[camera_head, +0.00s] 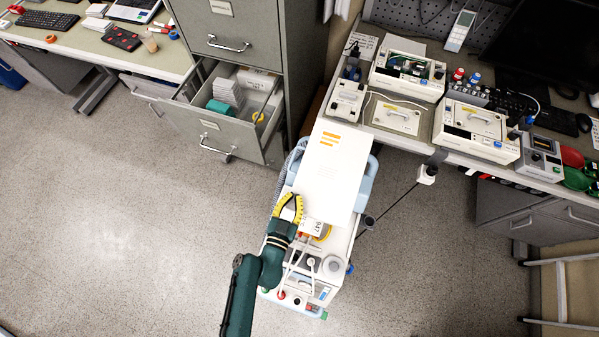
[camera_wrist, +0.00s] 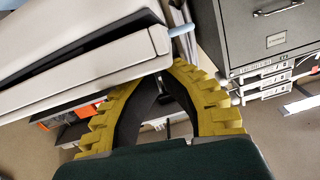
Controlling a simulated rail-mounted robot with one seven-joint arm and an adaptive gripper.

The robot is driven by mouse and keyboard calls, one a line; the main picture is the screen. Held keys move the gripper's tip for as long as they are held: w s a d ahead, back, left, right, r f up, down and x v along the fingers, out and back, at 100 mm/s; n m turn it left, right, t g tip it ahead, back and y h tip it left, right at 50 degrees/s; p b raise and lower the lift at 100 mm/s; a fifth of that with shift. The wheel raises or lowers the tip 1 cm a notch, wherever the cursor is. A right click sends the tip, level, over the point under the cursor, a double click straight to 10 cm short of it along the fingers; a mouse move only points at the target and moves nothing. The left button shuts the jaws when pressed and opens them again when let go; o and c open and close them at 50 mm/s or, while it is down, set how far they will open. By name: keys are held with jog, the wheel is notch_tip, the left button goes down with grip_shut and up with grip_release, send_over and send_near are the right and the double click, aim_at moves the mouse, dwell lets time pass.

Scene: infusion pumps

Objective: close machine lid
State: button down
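The machine (camera_head: 318,270) is a white unit on a cart, low in the middle of the head view. Its white lid (camera_head: 335,165), with orange stripes, stands raised from the body; its exact angle is hard to tell. In the wrist view the lid (camera_wrist: 75,45) appears as a large pale slab with a dark gap along its side. My gripper (camera_head: 294,197) is at the lid's left lower edge in the head view. In the wrist view its yellow fingers (camera_wrist: 178,68) meet at the tips beside the lid's corner, with nothing seen between them. Whether they touch the lid is unclear.
A filing cabinet with an open drawer (camera_head: 230,105) stands behind left. A bench at right holds several pumps (camera_head: 475,130) and a monitor. A cord with a white plug (camera_head: 427,174) hangs right of the machine. The floor (camera_head: 130,210) at left is clear.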

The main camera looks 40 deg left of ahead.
dwell(0.5)
jog(key=r+p, duration=0.1)
jog(key=p, duration=0.1)
jog(key=r+p, duration=0.1)
jog(key=r, duration=0.1)
jog(key=r+p, duration=0.2)
jog(key=shift+s+d+r+p, duration=0.1)
jog(key=shift+s+d+p, duration=0.05)
jog(key=shift+s+p, duration=0.2)
jog(key=v, duration=1)
jog(key=shift+f, duration=0.65)
